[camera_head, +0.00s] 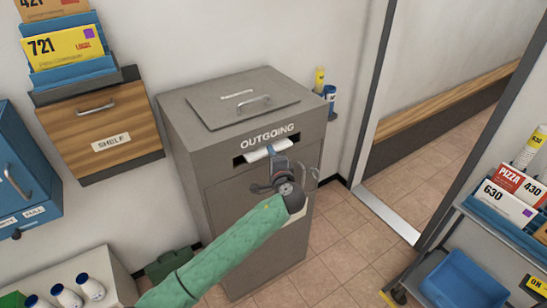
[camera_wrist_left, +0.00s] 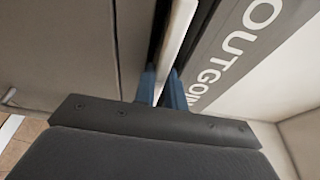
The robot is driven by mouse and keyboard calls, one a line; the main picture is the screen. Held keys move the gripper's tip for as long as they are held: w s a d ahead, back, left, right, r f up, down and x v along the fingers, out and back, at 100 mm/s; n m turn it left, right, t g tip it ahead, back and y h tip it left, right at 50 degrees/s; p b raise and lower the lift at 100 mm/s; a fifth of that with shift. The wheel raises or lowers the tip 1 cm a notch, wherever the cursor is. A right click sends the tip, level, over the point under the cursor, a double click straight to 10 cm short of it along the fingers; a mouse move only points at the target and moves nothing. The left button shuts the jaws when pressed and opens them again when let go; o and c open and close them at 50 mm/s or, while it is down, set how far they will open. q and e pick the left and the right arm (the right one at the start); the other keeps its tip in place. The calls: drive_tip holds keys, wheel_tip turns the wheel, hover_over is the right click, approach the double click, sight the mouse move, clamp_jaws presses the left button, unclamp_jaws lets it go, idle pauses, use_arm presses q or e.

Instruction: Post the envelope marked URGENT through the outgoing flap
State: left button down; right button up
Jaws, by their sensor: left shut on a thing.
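A grey metal box (camera_head: 235,195) marked OUTGOING stands in the middle of the head view. Its dark slot (camera_head: 239,161) lies just below the lettering. A white envelope (camera_head: 256,155) lies in the slot opening, its near edge still showing. My left gripper (camera_head: 272,150) is at the slot, shut on the envelope. In the left wrist view, the blue fingers of my left gripper (camera_wrist_left: 165,90) pinch the edge of the envelope (camera_wrist_left: 178,40), which runs into the dark slot beside the lettering. No URGENT mark can be seen on the part that shows. My right gripper is not in view.
A wooden shelf unit (camera_head: 112,125) with numbered envelopes hangs at left, beside a blue box (camera_head: 25,170). White bottles (camera_head: 68,296) stand at lower left. A doorway and a cart (camera_head: 490,225) with mail and a blue bin (camera_head: 465,280) are at right.

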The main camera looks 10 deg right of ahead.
use_arm(q)
drive_tip(key=shift+w+a, duration=0.3)
drive_tip(key=shift+w, duration=0.6)
drive_tip(key=c, duration=1.4)
unclamp_jaws()
drive_tip(key=shift+s+d+f, duration=0.25)
drive_tip(key=shift+s, duration=0.35)
drive_tip(key=shift+s+d+r, duration=0.1)
drive_tip(key=shift+s+d, duration=0.35)
drive_tip(key=shift+s, duration=0.75)
drive_tip(key=shift+s+d+r, duration=0.1)
drive_tip(key=shift+s+d, duration=0.3)
drive_tip(key=shift+s, duration=0.85)
drive_tip(key=shift+s+d+r, duration=0.1)
drive_tip(key=shift+s+d, duration=0.35)
drive_tip(key=shift+s, duration=0.75)
